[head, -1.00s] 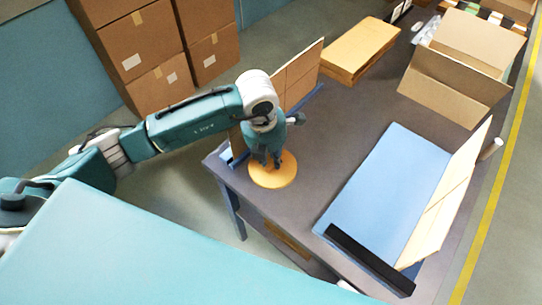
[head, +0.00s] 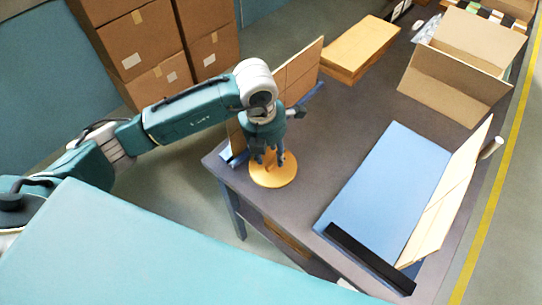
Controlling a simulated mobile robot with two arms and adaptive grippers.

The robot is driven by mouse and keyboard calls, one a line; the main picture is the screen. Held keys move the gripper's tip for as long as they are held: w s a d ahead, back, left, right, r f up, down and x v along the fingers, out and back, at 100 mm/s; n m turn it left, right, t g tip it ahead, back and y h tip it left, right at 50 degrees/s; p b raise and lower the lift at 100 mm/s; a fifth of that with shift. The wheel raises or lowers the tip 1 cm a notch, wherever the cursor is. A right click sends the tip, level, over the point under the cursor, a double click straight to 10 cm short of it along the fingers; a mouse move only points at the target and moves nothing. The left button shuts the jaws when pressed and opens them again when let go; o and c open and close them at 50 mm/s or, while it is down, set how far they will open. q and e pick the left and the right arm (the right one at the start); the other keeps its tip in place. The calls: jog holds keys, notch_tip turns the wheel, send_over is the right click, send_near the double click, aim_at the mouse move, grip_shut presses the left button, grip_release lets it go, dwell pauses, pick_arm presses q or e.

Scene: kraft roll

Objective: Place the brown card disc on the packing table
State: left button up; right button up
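The brown card disc (head: 273,176), orange-tan in this light, lies flat at the near left corner of the packing table (head: 345,125). My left gripper (head: 270,160) points down over the disc, its fingers apart on either side of a small tan upright part near the disc's middle. The fingers look open; whether they touch the disc cannot be told. The gripper hides the disc's far part. My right gripper is not in view.
Behind the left gripper stands an upright brown panel (head: 296,75) in a blue holder. A blue mat (head: 385,185) with a leaning card sheet (head: 450,205) lies to the right. Flat cardboard (head: 360,48) and an open box (head: 455,85) occupy the far side. The table's middle is clear.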

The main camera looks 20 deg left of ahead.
aim_at(267, 164)
pick_arm(q)
notch_tip(267, 164, up, 10)
jog(key=s, duration=0.1)
jog(key=shift+s+a+f+b, duration=0.2)
jog(key=shift+a+b, duration=0.1)
jog(key=shift+b, duration=0.15)
